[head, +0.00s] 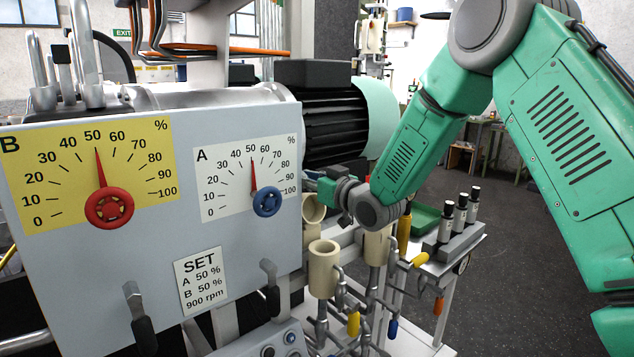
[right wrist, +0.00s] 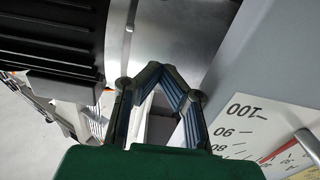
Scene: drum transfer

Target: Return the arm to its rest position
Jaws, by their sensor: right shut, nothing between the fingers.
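My right arm comes in from the right in the head view. Its gripper (head: 318,186) is beside the panel's right edge, close to dial A. In the right wrist view the gripper (right wrist: 162,70) has its fingers shut with nothing between them, over a metal housing. The blue knob (head: 267,202) of dial A is apart from the gripper, its needle near 50. The red knob (head: 109,208) of dial B has its needle near 50. My left gripper is in neither view.
The grey panel (head: 100,285) carries a SET card (head: 201,280) and black-handled levers. A dark ribbed motor (head: 333,125) is behind the gripper. Beige cups (head: 324,268) stand below it.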

